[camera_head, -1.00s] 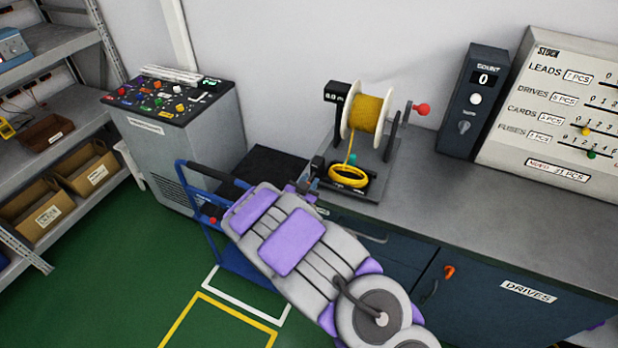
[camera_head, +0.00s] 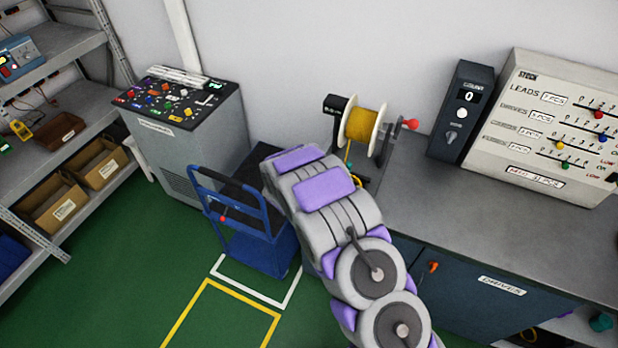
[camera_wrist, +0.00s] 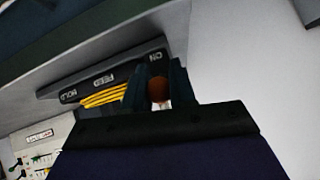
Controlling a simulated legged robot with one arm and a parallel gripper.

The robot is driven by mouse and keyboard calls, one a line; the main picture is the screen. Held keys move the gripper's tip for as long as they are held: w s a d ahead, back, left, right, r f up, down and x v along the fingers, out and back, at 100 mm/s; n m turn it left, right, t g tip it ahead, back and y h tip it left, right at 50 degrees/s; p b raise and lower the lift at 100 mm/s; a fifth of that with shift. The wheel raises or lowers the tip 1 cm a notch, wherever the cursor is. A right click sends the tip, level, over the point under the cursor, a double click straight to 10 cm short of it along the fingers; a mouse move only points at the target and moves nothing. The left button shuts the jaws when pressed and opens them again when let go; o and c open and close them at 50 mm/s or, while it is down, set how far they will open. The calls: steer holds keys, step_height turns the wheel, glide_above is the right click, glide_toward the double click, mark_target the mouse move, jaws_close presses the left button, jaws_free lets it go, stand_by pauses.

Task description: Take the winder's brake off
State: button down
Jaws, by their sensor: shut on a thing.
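The winder shows in the head view with a white-flanged spool of yellow wire (camera_head: 360,125) and a red crank knob (camera_head: 411,124). My grey and purple arm covers its front, and my gripper is hidden there. In the wrist view my gripper (camera_wrist: 158,92) is shut on a small orange-brown knob (camera_wrist: 158,88), partly hidden between the dark fingers. A dark strip (camera_wrist: 88,84) lettered HOLD, FEED and ON lies beside it, and the fingers are near the ON end. Yellow wire (camera_wrist: 105,98) lies next to the strip. I cannot tell the brake's position.
A blue cart (camera_head: 262,245) stands on the green floor left of my arm. A counter box (camera_head: 467,112) reading 0 and a stock board (camera_head: 550,125) stand on the bench (camera_head: 500,220). A control console (camera_head: 185,140) and shelves (camera_head: 75,120) are at the left.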

steer(key=shift+w+a+r+g+p, duration=0.1)
steer(key=shift+w+r+g+p, duration=0.3)
steer(key=shift+p, duration=0.75)
steer(key=c, duration=1.3)
jaws_free()
steer(key=o, duration=0.3)
steer(key=shift+s+f, duration=0.1)
steer(key=shift+s, duration=0.15)
steer(key=v, duration=1.7)
